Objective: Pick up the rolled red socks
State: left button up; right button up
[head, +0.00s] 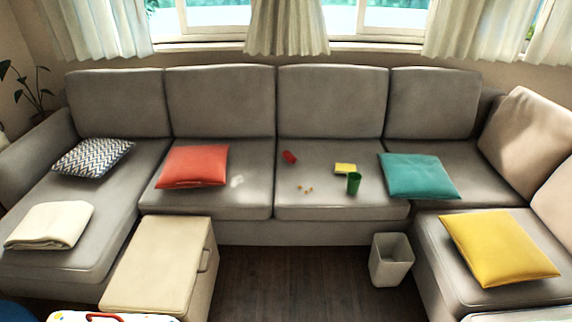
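A small red roll (289,157), which looks like the rolled red socks, lies on the grey sofa seat just right of the seam between the two middle cushions. It is small in the head view, so its fine detail cannot be made out. Nothing touches it. Neither of my grippers shows in the head view.
Near the roll are a green cup (353,184), a yellow block (345,168), several orange bits (304,189) and a crumpled white piece (237,181). A red pillow (193,166) lies left. A beige ottoman (155,262) and bin (391,261) flank open floor (292,283).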

aim_at(288, 156)
jog(key=i, duration=0.65)
jog(key=i+l+u, duration=0.2)
jog(key=i, duration=0.2)
jog(key=i+l+u, duration=0.2)
jog(key=i, duration=0.2)
jog(key=i+l+u, duration=0.2)
jog(key=i, duration=0.2)
